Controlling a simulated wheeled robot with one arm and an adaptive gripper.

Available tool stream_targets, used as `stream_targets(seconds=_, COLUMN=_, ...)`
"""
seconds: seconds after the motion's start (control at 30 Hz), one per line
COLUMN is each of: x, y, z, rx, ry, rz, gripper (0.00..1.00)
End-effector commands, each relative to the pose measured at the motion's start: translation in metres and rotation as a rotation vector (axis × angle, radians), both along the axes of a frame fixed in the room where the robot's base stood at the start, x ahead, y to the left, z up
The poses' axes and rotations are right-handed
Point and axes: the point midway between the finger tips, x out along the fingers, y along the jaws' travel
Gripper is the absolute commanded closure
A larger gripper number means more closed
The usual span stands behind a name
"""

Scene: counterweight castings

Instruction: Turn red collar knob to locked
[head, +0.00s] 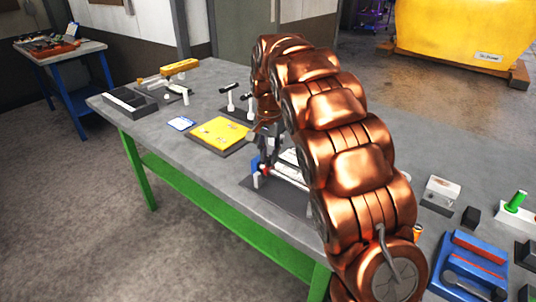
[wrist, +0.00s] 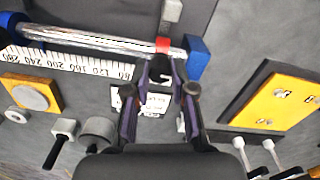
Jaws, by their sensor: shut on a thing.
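The red collar (wrist: 163,44) sits around a shiny rod (wrist: 95,38), close to the blue end block (wrist: 198,58) in the wrist view. My gripper (wrist: 161,68) is at the collar with its two fingers closed in on the collar's knob, which the fingertips mostly hide. A white label (wrist: 153,101) with dark print shows partly between the fingers; I cannot read which mark the knob points to. In the head view the red collar (head: 265,171) is a small spot below my gripper (head: 264,146), beside the blue block (head: 254,163).
A numbered white scale (wrist: 75,62) runs along the rod. A yellow plate (head: 219,133) on a dark base lies nearby. My arm hides much of the bench (head: 205,80). Blue and red fixtures (head: 470,262) lie at right.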

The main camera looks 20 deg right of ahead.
Motion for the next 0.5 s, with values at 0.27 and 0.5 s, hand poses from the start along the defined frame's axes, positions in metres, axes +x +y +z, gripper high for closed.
stream_targets(seconds=0.27, x=-0.0001, y=0.0006, z=-0.0001, rx=0.001, ry=0.000, rz=0.001, gripper=0.61)
stream_targets(seconds=0.5, x=-0.0001, y=-0.0001, z=0.0000, rx=0.001, ry=0.001, rz=0.000, gripper=0.51)
